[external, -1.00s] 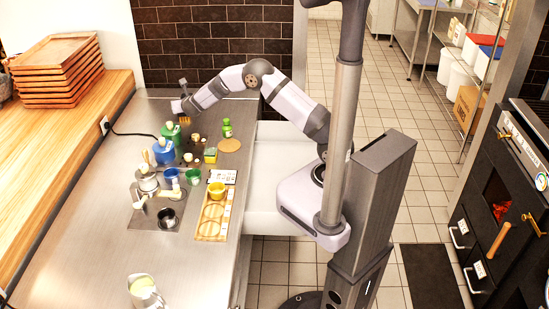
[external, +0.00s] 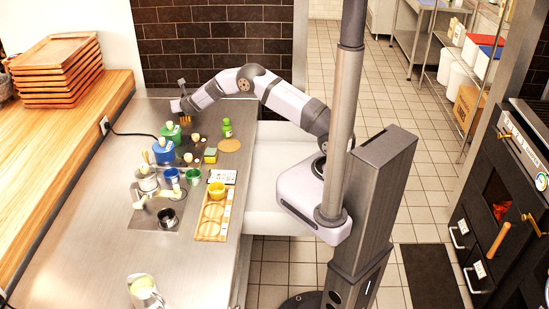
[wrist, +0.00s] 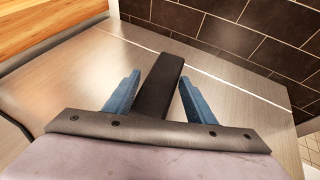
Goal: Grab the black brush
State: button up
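The black brush (external: 182,83) stands at the back left of the steel counter, its dark handle pointing up. Yellow bristles seem to show low down, beneath my gripper. My gripper (external: 177,105) is at the brush, reaching in from the right. In the wrist view, the dark handle (wrist: 163,85) lies between the two blue fingers of my gripper (wrist: 160,82). The fingers are spread, with counter visible between the left finger and the handle. The right finger is close to the handle; whether it touches is unclear.
Green (external: 171,131) and blue (external: 163,152) containers stand just in front of my gripper. A tiled wall (external: 205,45) is behind. The counter left of the containers is mostly clear.

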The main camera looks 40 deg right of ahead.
jog(key=c, duration=0.7)
jog(key=shift+c, duration=0.2)
jog(key=shift+r, duration=0.1)
notch_tip(320, 180, up, 10)
jog(key=b, duration=0.1)
